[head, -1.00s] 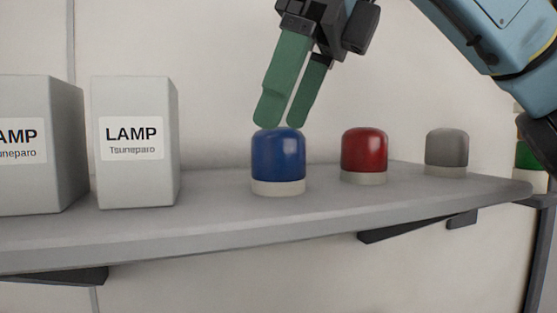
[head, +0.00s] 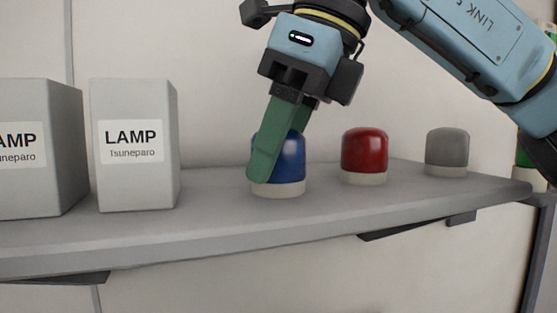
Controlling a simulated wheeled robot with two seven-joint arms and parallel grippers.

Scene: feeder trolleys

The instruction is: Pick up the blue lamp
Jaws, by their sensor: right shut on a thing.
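The blue lamp (head: 292,163) has a domed blue top and a pale base, and stands upright on the grey shelf (head: 220,219). My right gripper (head: 272,158) has come down from above and is shut on the blue lamp. Its near green finger covers the left front of the lamp. The far finger is mostly hidden behind the lamp. The lamp's base rests on the shelf. My left gripper is not in the head view.
A red lamp (head: 364,151) and a grey lamp (head: 446,152) stand to the right on the same shelf. Two white boxes stand to the left, one labelled LAMP (head: 135,178), the other (head: 62,150) cut by the picture's edge. A wall is close behind.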

